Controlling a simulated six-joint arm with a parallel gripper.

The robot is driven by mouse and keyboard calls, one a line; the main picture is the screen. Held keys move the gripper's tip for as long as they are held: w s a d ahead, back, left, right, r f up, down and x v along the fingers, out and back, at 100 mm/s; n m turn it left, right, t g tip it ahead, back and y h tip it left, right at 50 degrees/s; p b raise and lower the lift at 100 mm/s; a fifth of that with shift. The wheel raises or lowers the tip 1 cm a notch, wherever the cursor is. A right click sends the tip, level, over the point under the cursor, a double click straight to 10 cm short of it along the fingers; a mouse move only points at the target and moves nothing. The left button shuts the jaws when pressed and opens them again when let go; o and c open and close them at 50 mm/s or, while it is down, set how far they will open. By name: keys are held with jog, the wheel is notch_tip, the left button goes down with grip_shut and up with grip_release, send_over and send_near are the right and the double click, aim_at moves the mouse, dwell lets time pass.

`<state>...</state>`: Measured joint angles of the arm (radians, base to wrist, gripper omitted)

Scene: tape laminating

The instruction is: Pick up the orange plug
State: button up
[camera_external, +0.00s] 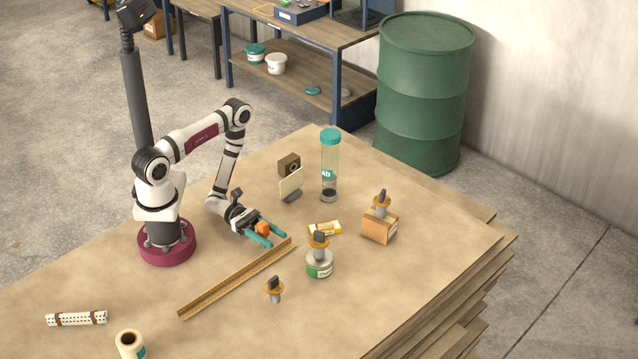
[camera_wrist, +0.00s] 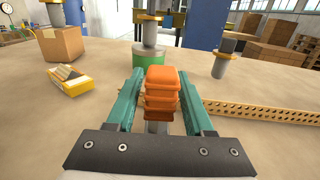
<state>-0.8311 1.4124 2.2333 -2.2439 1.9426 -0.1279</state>
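The orange plug (camera_external: 263,228) stands on the wooden table between the two teal fingers of my gripper (camera_external: 278,240). In the wrist view, the orange plug (camera_wrist: 161,92) is a stack of rounded ribs, upright, with a grey part below it. My gripper (camera_wrist: 162,76) is open around the plug, one finger on each side. Narrow gaps show between the plug and the fingers in the wrist view. The foot of the plug is partly hidden by the gripper body.
A perforated yellow rail (camera_external: 235,280) lies close in front of my gripper. A green-and-white round stand (camera_external: 319,264) with a grey plug, a small yellow box (camera_external: 325,229) and a cardboard box (camera_external: 379,227) stand to the right. Another grey plug (camera_external: 274,290) stands nearer the front.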

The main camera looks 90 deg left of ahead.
grip_shut()
